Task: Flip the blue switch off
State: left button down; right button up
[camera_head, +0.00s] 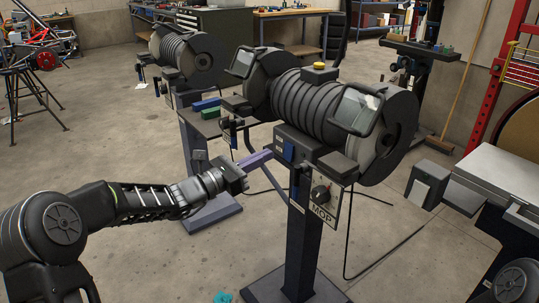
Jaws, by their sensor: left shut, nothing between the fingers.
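The blue switch (288,152) is on the front of the dark control box below the near bench grinder (318,100). My left gripper (258,159) reaches in from the left with its purple fingers shut and empty. The fingertips are just left of the blue switch and slightly below it. I cannot tell whether they touch the box or which way the switch is set. My right gripper is not in view.
A dark pedestal (302,240) holds up the near grinder. A second grinder (184,58) stands behind at the left. Open concrete floor lies at the left.

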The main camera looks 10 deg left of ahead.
pick_arm(q)
jog(key=r+v, duration=0.2)
jog(key=v, duration=0.6)
jog(key=shift+p, duration=0.4)
jog(key=shift+a+f, duration=0.1)
jog(key=shift+a, duration=0.05)
